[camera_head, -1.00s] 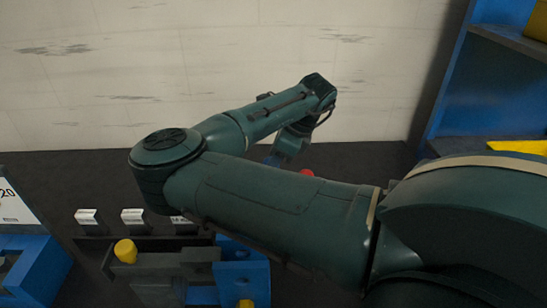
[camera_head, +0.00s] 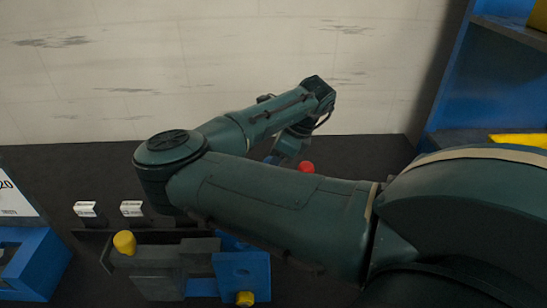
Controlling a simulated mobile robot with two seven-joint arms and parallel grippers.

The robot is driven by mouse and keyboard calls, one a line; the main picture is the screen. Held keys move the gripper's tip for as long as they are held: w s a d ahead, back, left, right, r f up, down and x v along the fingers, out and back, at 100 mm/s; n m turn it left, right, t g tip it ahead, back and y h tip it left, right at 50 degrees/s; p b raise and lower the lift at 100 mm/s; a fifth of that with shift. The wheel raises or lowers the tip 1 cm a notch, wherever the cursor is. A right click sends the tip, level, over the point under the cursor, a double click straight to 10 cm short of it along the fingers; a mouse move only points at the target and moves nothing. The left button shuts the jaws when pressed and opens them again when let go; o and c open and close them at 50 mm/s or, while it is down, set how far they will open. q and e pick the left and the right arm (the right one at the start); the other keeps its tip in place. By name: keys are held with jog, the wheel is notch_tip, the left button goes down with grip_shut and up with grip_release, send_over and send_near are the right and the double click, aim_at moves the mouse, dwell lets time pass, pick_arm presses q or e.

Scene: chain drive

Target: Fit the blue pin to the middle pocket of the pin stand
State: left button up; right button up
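My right arm comes in from the right and crosses the middle of the view. Its wrist bends down beyond the forearm, and the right hand (camera_head: 288,146) shows only partly. Its fingertips are hidden behind the arm, so I cannot see whether it holds anything. A small patch of blue (camera_head: 271,159) shows beside the hand; I cannot tell whether it is the blue pin. The pin stand and its middle pocket cannot be made out. My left gripper is not in view.
A fixture with a grey block, a yellow knob (camera_head: 124,242) and a blue block (camera_head: 241,272) stands at the front. Labelled black blocks (camera_head: 86,210) sit behind it. A red knob (camera_head: 306,167) shows beyond my arm. A blue shelf (camera_head: 452,88) stands at right.

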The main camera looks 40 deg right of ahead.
jog(key=shift+f, duration=0.75)
jog(key=o, duration=1.2)
jog(key=shift+o, duration=0.2)
jog(key=shift+f, duration=0.1)
jog(key=v, duration=1.3)
jog(key=shift+b, duration=0.35)
